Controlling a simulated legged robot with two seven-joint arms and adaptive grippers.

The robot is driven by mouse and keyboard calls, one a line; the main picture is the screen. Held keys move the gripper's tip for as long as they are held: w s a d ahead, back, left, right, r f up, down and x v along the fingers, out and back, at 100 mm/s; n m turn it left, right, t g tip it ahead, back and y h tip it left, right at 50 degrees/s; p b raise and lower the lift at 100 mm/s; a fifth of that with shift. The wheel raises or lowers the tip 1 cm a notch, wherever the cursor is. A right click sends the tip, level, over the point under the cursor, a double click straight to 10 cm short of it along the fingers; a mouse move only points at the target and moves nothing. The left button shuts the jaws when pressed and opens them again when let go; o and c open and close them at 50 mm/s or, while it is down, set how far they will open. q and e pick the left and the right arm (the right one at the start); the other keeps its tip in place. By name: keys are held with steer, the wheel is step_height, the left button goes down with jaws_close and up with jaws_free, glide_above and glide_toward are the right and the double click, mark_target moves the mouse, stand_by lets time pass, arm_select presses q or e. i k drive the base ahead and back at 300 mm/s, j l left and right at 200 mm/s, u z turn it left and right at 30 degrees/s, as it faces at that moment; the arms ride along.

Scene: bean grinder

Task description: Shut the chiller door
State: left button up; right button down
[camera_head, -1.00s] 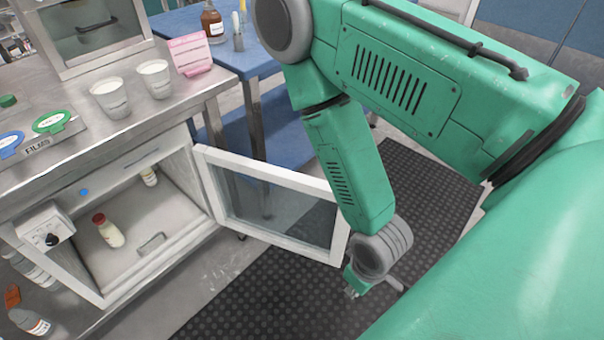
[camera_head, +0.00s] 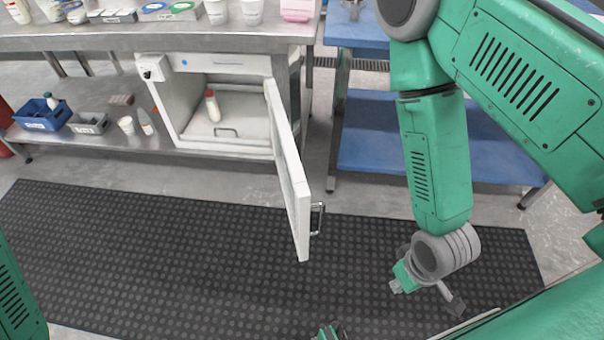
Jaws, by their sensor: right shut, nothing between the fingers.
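The white chiller (camera_head: 175,98) is built in under the steel counter. Its door (camera_head: 291,170) stands wide open, hinged at the right side and swung out toward me, with a dark handle (camera_head: 317,218) on its outer face. A bottle with a red cap (camera_head: 212,106) stands inside. My right gripper (camera_head: 398,284) is shut and empty, to the right of the door and lower in the picture, apart from the handle. A small green and dark piece at the bottom edge (camera_head: 331,332) looks like the tip of my left gripper; the rest is out of frame.
A dark dotted mat (camera_head: 150,260) covers the floor in front. A blue table (camera_head: 370,140) stands right of the chiller. Cups and labelled containers line the steel counter (camera_head: 120,40). A lower shelf holds a blue crate (camera_head: 42,115) and bottles. The floor around the door's free edge looks clear.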

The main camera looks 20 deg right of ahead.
mark_target(298, 210)
steer(key=i+l+u, duration=0.1)
steer(key=l+u, duration=0.2)
steer(key=l, duration=0.7)
steer(key=l+u, duration=0.35)
steer(key=l, duration=0.65)
steer(key=k+l, duration=0.2)
steer(key=l, duration=0.15)
steer(key=k+l+z, duration=0.1)
steer(key=k+l, duration=0.25)
steer(key=l, duration=0.3)
steer(key=k+l, duration=0.2)
steer(key=l, duration=0.15)
steer(key=z, duration=0.05)
